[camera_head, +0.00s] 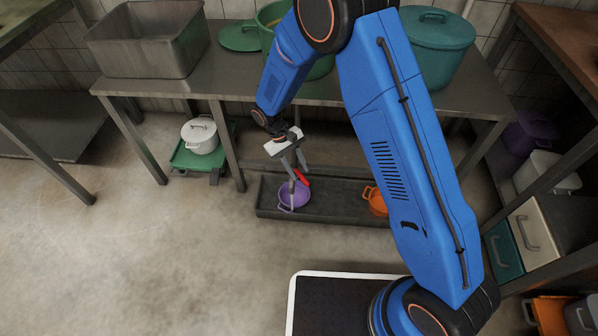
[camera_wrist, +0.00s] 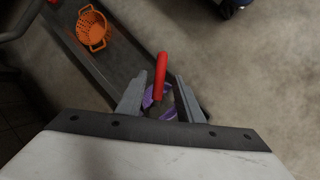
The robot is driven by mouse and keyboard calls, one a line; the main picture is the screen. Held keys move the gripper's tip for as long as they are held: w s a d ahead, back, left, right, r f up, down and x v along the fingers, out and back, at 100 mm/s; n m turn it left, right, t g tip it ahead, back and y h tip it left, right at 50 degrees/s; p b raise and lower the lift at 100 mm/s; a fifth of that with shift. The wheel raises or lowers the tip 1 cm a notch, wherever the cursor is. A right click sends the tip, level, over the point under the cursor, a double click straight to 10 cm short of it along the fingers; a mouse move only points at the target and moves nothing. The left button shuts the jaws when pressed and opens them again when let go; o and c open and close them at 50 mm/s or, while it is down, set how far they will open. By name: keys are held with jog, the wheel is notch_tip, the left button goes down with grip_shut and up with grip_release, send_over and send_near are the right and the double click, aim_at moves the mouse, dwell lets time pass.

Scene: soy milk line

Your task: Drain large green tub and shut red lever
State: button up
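A green tub (camera_head: 268,37) stands on the steel table, partly hidden behind my arm. A larger teal-green tub (camera_head: 440,62) with a lid stands at the table's right end. The red lever (camera_head: 301,177) is below the table's front edge, close to my fingers, and shows upright in the wrist view (camera_wrist: 160,78). My gripper (camera_head: 299,180) is open. In the wrist view the lever appears between its two fingers, with a gap on each side; whether it touches either is unclear. No outflow is visible.
A dark trough (camera_head: 335,213) on the floor holds a purple colander (camera_head: 286,201) below my gripper and an orange colander (camera_head: 376,203). A white pot (camera_head: 199,136) sits on a green stand at left. A steel basin (camera_head: 150,45) is on the table. The front left floor is clear.

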jog(key=v, duration=0.6)
